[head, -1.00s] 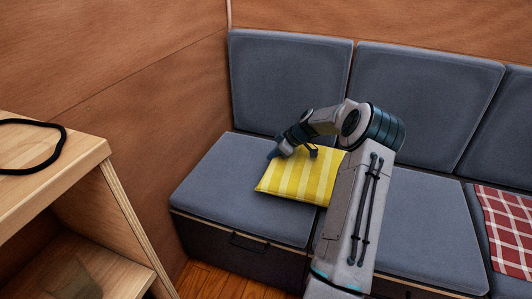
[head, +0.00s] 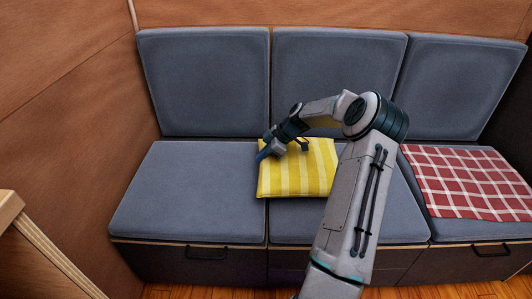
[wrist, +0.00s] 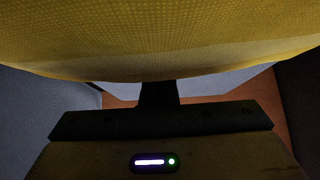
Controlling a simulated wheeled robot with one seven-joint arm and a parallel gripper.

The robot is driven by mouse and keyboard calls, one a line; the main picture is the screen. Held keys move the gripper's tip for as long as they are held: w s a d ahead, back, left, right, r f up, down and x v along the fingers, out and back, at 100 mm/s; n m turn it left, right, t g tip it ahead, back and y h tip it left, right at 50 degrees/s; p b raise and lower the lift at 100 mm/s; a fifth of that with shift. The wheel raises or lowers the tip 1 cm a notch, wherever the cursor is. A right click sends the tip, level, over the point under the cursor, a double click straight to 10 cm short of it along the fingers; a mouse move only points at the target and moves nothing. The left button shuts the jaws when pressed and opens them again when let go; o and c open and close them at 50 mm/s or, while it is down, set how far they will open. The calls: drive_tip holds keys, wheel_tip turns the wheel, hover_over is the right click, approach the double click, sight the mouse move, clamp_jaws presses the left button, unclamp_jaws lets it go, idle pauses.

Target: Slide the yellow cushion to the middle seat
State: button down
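The yellow striped cushion (head: 297,170) lies flat on the grey sofa. Most of it is on the middle seat (head: 290,222), and its left edge reaches slightly over the seam onto the left seat (head: 190,190). My gripper (head: 264,153) is at the cushion's rear left corner, low against it. My forearm crosses over the cushion's back edge and right side. In the wrist view the cushion (wrist: 160,40) fills the top, close to the dark gripper parts. The fingertips are too hidden to show whether they are open or shut.
A red plaid cloth (head: 467,181) lies on the right seat. Grey backrests (head: 335,75) stand behind the seats. A wooden furniture edge (head: 10,207) is at the lower left.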

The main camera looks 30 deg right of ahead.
sight(296, 153)
drive_tip(key=s+d, duration=0.2)
drive_tip(key=d, duration=0.2)
drive_tip(key=s+d+p, duration=0.1)
drive_tip(key=s+d, duration=0.1)
drive_tip(key=d, duration=0.3)
drive_tip(key=s+d+p, duration=0.1)
drive_tip(key=s+d, duration=0.2)
drive_tip(key=d, duration=0.1)
drive_tip(key=shift+s+d+f, duration=0.1)
drive_tip(key=shift+d, duration=0.1)
drive_tip(key=a, duration=0.1)
drive_tip(key=w+a, duration=0.2)
drive_tip(key=shift+a+r, duration=0.25)
drive_tip(key=shift+a, duration=0.15)
drive_tip(key=p+v, duration=0.2)
drive_tip(key=v, duration=0.7)
drive_tip(key=shift+s+d+r+p, duration=0.15)
drive_tip(key=shift+d+r+p, duration=0.1)
drive_tip(key=shift+d+p, duration=0.1)
